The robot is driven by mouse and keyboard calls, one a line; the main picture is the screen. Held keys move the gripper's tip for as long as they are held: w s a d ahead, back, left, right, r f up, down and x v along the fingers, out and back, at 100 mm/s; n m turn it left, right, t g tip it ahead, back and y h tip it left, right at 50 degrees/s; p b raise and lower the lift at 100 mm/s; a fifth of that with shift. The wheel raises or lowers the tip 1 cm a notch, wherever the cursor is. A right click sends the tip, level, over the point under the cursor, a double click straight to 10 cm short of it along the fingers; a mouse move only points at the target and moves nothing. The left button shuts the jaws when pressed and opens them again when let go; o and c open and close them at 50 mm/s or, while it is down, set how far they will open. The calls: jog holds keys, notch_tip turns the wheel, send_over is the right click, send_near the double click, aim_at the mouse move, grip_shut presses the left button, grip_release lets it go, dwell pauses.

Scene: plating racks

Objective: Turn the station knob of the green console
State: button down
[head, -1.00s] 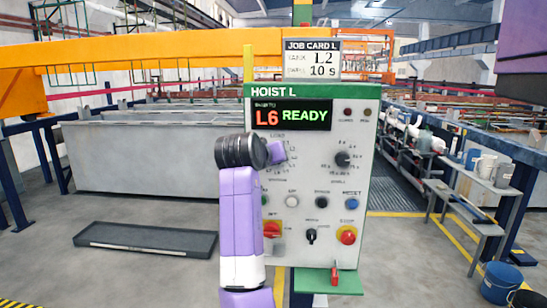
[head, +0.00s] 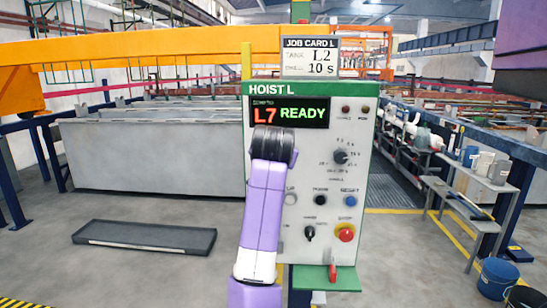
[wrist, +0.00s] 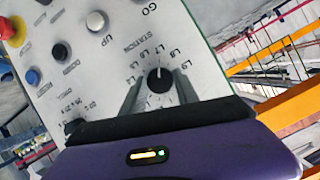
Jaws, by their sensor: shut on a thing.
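The green-topped console (head: 262,89), labelled HOIST L, stands upright in front of me. Its display (head: 290,114) reads L7 in red and READY in green. In the wrist view the station knob (wrist: 159,86) is a black round knob with a white pointer line, ringed by L labels under the word STATION. My gripper (wrist: 160,78) has its two grey fingers on either side of this knob and is shut on it. In the head view my arm hides the knob and the fingers.
A job card (head: 310,58) above the console reads tank L2, dwell 10 s. A dark tray (head: 145,237) lies on the floor.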

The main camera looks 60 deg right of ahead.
jog(key=shift+f, duration=0.1)
dwell(0.3)
jog(key=c, duration=0.9)
grip_release()
jog(key=v, duration=0.7)
jog(key=shift+s+a+b, duration=0.2)
jog(key=shift+a+b, duration=0.05)
jog(key=shift+b, duration=0.05)
